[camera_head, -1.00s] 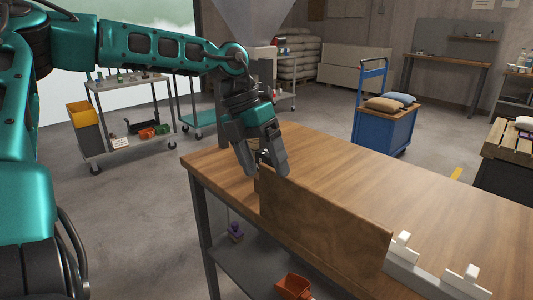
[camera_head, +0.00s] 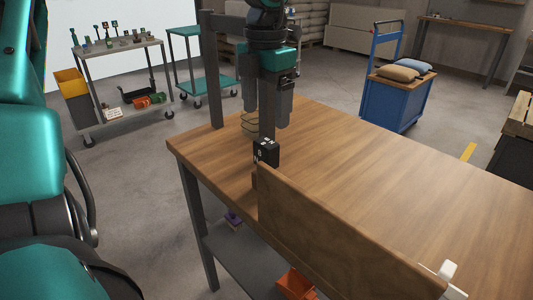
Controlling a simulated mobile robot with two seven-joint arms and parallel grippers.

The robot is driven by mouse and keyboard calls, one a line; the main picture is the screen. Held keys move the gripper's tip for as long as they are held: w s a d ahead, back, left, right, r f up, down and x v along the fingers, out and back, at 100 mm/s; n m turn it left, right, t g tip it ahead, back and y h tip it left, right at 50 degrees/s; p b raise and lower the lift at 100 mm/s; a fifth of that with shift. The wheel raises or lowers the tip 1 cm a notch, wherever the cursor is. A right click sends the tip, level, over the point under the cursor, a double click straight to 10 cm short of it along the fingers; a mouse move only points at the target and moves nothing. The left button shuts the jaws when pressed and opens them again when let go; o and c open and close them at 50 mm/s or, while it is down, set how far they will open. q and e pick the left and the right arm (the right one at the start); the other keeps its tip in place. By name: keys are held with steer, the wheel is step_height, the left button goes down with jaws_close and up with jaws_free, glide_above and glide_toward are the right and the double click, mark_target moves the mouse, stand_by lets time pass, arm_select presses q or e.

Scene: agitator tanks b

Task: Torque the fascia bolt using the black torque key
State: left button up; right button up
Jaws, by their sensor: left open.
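The fascia board (camera_head: 335,232) stands upright along the front edge of the wooden table. A small black block with white marks (camera_head: 266,152) sits at the board's far left end. It may be the black torque key, but I cannot tell for sure. I cannot make out the fascia bolt. My left gripper (camera_head: 266,122) points straight down just above and behind the black block, with its two fingers apart and nothing seen between them. My right gripper is not in view.
The wooden tabletop (camera_head: 410,175) is clear to the right of the board. White brackets (camera_head: 445,273) stand at the board's right end. An orange bin (camera_head: 295,284) is on the lower shelf. A grey cart (camera_head: 118,85) stands behind left.

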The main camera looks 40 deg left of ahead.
mark_target(266, 142)
arm_select(q)
step_height(266, 142, down, 10)
steer(key=shift+f+b, duration=0.1)
steer(key=shift+b, duration=0.25)
steer(key=shift+w, duration=0.1)
steer(key=c, duration=1.2)
